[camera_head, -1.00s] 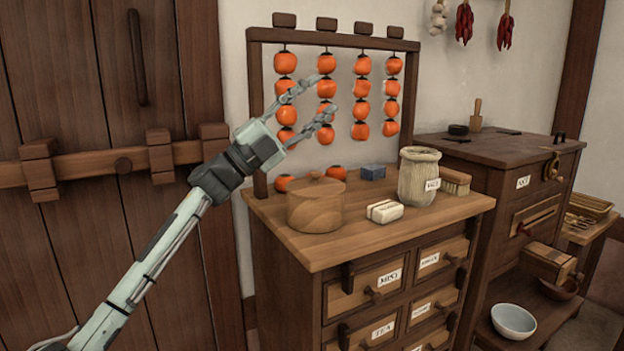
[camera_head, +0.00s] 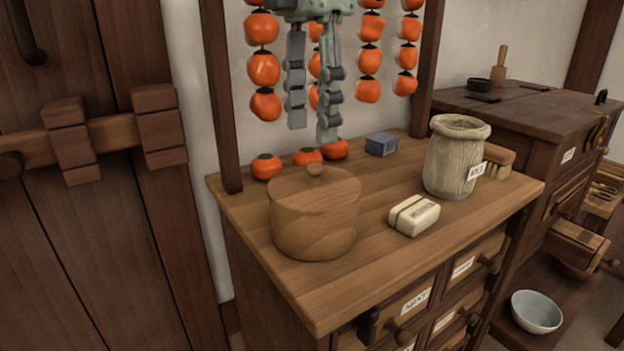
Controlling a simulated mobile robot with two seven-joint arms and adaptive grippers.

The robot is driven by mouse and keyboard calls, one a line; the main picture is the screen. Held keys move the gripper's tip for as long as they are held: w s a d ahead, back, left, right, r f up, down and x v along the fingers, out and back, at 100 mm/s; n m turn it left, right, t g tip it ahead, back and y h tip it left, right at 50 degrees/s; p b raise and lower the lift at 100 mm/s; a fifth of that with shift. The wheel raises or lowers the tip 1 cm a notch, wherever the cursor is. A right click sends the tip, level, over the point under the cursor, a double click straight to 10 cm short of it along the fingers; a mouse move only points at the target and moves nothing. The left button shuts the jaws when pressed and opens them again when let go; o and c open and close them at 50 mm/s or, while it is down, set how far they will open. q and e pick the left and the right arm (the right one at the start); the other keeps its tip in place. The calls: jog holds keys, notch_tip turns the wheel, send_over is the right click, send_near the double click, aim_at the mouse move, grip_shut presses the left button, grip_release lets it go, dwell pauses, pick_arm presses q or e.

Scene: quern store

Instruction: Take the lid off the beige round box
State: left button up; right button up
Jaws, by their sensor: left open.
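The beige round box (camera_head: 312,228) is a wooden cylinder on the left part of the chest top. My left gripper (camera_head: 312,135) points down from the top of the view, above and apparently behind the box, in front of the hanging persimmons. Its two fingers are apart with nothing between them, clear of the lid. My right gripper does not show.
On the chest top (camera_head: 375,250) stand a pale bar with a band (camera_head: 414,215), a small blue box (camera_head: 381,144), a labelled sack (camera_head: 455,158) and a brush (camera_head: 498,158). Loose persimmons (camera_head: 266,167) lie behind the round box. Strings of persimmons (camera_head: 263,68) hang from a wooden frame (camera_head: 220,100).

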aim_at(314, 164)
pick_arm(q)
jog(key=f, duration=0.6)
jog(key=shift+s+d, duration=0.15)
jog(key=shift+d, duration=0.05)
grip_shut()
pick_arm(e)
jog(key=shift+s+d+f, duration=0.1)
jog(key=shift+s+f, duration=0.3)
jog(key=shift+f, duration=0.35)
